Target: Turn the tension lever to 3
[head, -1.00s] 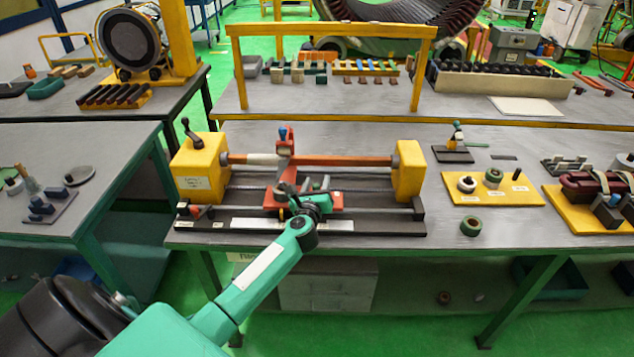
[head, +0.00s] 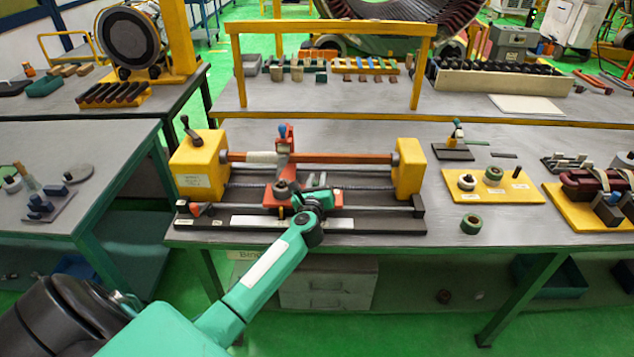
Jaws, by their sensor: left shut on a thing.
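The winding machine (head: 300,222) stands on the near table, with yellow end blocks, a long bar and an orange carriage (head: 279,206) on its rails. My left arm reaches in from the lower left. My left gripper (head: 317,190) is over the right part of the carriage, shut on what seems to be the tension lever. The wrist and jaws cover the lever, so its setting and any numbers by it cannot be read. A dark round roller (head: 283,188) shows on the carriage just left of the gripper. My right gripper is not in view.
A black crank (head: 190,131) stands on the left end block. A blue-tipped upright (head: 283,133) rises from the carriage close behind my gripper.

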